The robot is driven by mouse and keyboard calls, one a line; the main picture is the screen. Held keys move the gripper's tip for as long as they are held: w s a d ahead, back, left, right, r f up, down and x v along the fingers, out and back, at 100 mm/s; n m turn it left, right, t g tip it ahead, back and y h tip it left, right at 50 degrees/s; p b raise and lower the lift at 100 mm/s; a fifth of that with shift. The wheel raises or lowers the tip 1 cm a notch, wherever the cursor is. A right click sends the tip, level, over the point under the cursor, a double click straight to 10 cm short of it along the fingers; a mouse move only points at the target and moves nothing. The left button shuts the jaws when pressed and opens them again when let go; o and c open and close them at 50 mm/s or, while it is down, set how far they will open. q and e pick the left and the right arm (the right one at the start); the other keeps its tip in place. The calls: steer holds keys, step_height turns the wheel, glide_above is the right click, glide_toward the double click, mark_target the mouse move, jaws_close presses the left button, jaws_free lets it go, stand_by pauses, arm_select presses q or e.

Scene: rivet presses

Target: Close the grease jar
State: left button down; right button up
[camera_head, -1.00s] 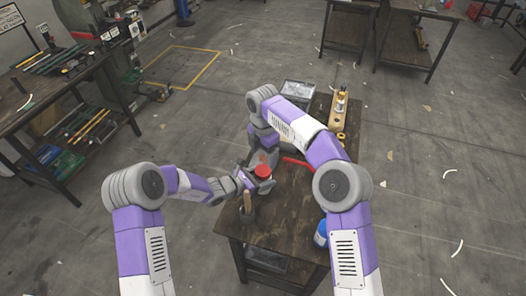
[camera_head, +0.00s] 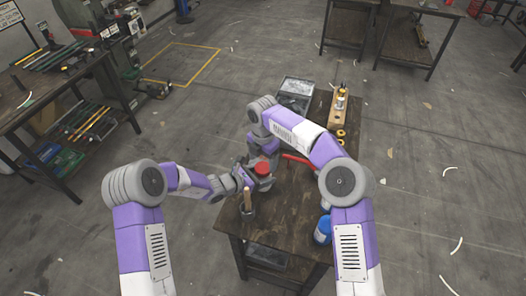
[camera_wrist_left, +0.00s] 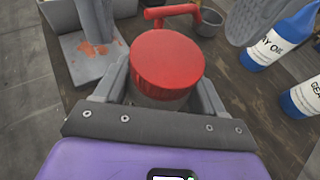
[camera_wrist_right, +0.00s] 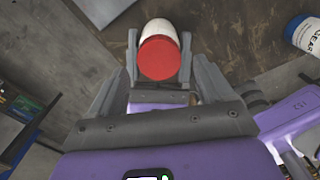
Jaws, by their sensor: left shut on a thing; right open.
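The grease jar with its red lid (camera_head: 262,169) is near the table's left side. My left gripper (camera_wrist_left: 163,90) is shut around the jar, one finger on each side. In the left wrist view the round red lid (camera_wrist_left: 168,58) covers the jar top, and the translucent jar body (camera_wrist_left: 158,98) shows below it. I cannot tell whether the lid is fully seated. My right gripper (camera_wrist_right: 158,85) is open and empty, close to the jar. In the right wrist view the red lid (camera_wrist_right: 159,58) lies ahead between its fingers, with a white part behind it.
A pot with a wooden handle (camera_head: 247,199) stands at the near left of the table. Blue bottles (camera_head: 322,231) stand at the right edge. A red bar (camera_head: 296,158), a grey tray (camera_head: 296,92) and a wooden rack (camera_head: 339,108) are farther back.

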mark_target(263, 168)
steer(key=shift+f, duration=1.45)
steer(key=c, duration=1.1)
steer(key=m, duration=1.1)
steer(key=shift+m, duration=0.3)
steer(key=o, duration=1.3)
steer(key=shift+s+f, duration=0.1)
steer(key=shift+c, duration=0.2)
steer(key=shift+a, duration=0.1)
step_height(263, 168, up, 12)
steer(key=shift+r, duration=0.2)
